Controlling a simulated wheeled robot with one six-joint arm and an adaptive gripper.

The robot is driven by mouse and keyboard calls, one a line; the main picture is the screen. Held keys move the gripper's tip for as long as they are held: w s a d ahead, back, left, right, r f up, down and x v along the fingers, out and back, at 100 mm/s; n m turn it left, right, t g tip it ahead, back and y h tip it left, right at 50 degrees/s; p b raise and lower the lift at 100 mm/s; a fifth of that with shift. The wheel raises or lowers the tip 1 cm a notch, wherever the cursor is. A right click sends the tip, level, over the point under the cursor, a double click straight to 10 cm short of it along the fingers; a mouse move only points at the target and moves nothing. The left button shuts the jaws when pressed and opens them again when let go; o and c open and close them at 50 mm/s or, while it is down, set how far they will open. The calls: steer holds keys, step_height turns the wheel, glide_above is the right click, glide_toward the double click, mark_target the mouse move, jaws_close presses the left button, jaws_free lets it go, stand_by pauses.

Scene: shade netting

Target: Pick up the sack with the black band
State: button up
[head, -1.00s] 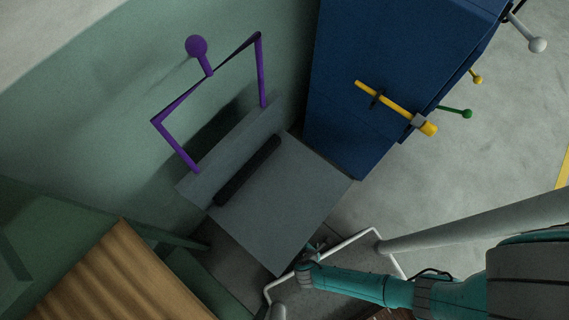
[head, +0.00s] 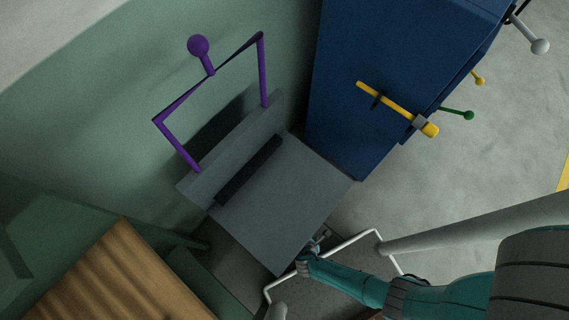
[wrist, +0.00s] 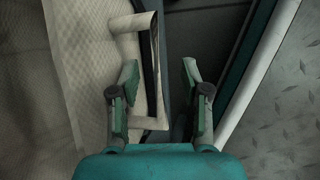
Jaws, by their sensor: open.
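A pale woven sack (wrist: 85,60) fills the left of the wrist view. A beige loop (wrist: 137,22), like a handle, stands out from its right side and reaches between my fingers. A narrow dark strip (wrist: 154,70) runs along the inside of the loop; I cannot tell whether it is the black band or a gap. My gripper (wrist: 160,67) is open, its left finger overlapping the loop in the picture and its right finger clear of it. In the head view my gripper (head: 321,238) is small beside the grey platform's front edge, and I cannot make out the sack there.
A grey platform (head: 300,190) with a dark bar and purple frame (head: 262,75) stands by the green wall. A blue cabinet (head: 350,110) with a yellow handle (head: 395,105) is behind. A white rail (head: 350,242) runs close to my gripper. Open floor (head: 480,150) lies right.

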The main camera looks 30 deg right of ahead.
jaws_close()
steer(key=shift+r, duration=0.1)
stand_by(0.4)
